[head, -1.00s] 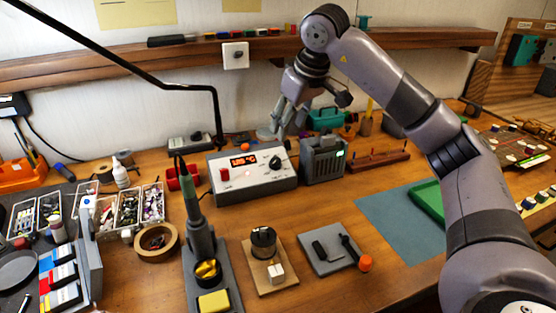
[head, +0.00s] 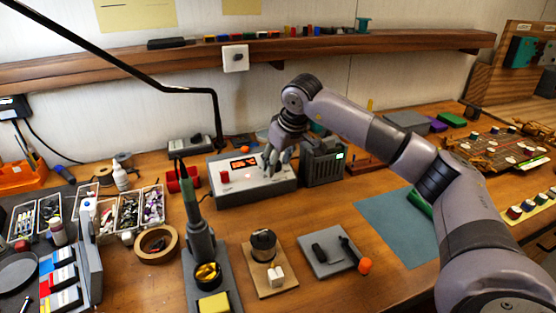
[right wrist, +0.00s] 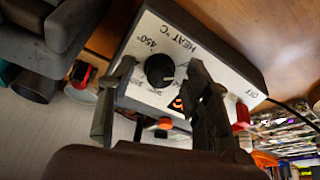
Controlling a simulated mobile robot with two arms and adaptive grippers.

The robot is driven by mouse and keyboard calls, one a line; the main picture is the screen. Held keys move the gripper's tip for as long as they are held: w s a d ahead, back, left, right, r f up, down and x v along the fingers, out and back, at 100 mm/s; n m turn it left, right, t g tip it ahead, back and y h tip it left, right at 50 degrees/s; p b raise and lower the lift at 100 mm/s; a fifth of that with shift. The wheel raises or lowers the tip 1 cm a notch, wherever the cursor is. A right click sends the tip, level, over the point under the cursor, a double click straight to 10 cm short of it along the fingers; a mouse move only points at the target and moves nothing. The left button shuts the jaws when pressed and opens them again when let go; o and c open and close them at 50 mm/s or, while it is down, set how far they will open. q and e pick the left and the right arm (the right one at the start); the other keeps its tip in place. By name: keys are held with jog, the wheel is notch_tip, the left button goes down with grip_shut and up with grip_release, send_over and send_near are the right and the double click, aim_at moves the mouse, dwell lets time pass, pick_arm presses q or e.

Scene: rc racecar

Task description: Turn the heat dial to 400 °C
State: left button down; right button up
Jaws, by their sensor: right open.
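The grey heat station (head: 232,192) with a white sloped face stands on the bench. Its red-lit display (head: 243,163) is too small to read surely. My right gripper (head: 270,168) is at the right part of the face and hides the dial in the head view. In the right wrist view the round black heat dial (right wrist: 159,70) shows between the two open fingers (right wrist: 160,68). Contact with the dial cannot be told. A 450° mark and "HEAT °C" are printed near the dial. The pointer's setting is not clear. My left gripper is not in view.
A dark grey box with a green light (head: 322,165) stands close to the station's right. A red switch (head: 224,176) is on the station's left. The soldering iron in its holder (head: 199,235) stands in front at left. A wooden shelf (head: 130,66) runs above.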

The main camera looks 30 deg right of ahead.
jog(key=shift+c, duration=0.2)
grip_shut()
